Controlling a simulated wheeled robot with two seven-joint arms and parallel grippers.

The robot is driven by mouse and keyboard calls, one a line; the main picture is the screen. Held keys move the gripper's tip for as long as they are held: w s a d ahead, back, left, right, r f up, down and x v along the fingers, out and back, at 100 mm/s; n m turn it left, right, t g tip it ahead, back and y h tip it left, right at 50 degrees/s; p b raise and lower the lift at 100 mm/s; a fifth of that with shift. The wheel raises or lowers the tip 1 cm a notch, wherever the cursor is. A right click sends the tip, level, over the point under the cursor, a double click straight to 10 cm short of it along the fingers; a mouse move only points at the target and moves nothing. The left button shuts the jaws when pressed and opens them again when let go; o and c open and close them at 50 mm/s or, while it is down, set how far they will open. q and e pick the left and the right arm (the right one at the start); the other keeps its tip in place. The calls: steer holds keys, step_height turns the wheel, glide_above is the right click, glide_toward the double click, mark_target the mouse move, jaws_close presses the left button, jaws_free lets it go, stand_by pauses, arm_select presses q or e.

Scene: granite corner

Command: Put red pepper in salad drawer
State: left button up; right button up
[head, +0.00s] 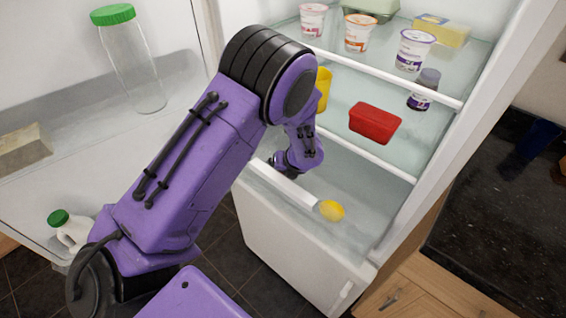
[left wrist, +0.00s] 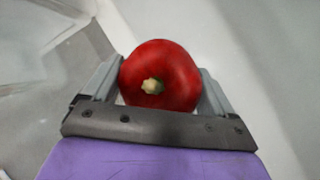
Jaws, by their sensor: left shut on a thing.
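The red pepper (left wrist: 168,72) shows in the left wrist view, with its pale stem facing the camera. My left gripper (left wrist: 160,88) is shut on it, one finger on each side. In the head view my left arm reaches in from the left, and its wrist is low over the left part of the open salad drawer (head: 290,188) at the bottom of the fridge. The pepper is hidden behind my arm there, so I cannot tell whether it touches the drawer floor. A yellow lemon (head: 332,210) lies in the drawer. My right gripper is in neither view.
Above the drawer, a glass shelf holds a red tub (head: 375,123), a dark jar (head: 424,90) and a yellow thing (head: 323,90). Yogurt cups (head: 361,32) stand higher. The open fridge door holds a green-lidded bottle (head: 130,60). A dark counter (head: 510,200) is right.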

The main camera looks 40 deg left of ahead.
arm_select(q)
steer(key=o, duration=0.9)
steer(key=shift+c, duration=0.2)
steer(key=v, duration=1.2)
steer(key=shift+r+p, duration=0.15)
steer(key=shift+p, duration=0.2)
